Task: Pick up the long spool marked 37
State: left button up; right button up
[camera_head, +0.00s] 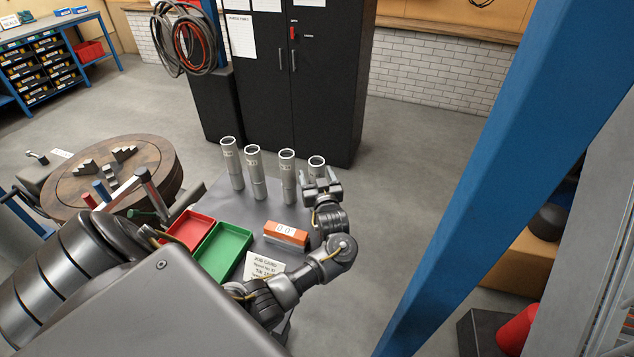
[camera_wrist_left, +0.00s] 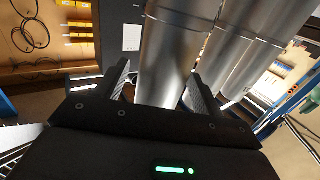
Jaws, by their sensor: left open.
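Several tall silver spools stand upright in a row at the back of the small grey table (camera_head: 262,208): a far left one (camera_head: 232,165), a second (camera_head: 256,172), a third (camera_head: 288,178) and the rightmost (camera_head: 317,163). Their markings are too small to read, so I cannot tell which is 37. My left gripper (camera_head: 322,184) is open in front of the rightmost spool and hides its lower part. In the left wrist view a spool (camera_wrist_left: 168,50) lies between the open fingers, with a gap beside it. My right gripper is not in view.
A round brown table (camera_head: 70,196) stands left. A blue post (camera_head: 470,200) rises right; a black cabinet (camera_head: 330,90) stands behind.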

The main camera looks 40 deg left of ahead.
pick_arm(q)
jog(key=shift+x, duration=0.8)
jog(key=shift+f, duration=0.1)
jog(key=shift+d, duration=0.1)
jog(key=shift+c, duration=0.2)
grip_shut()
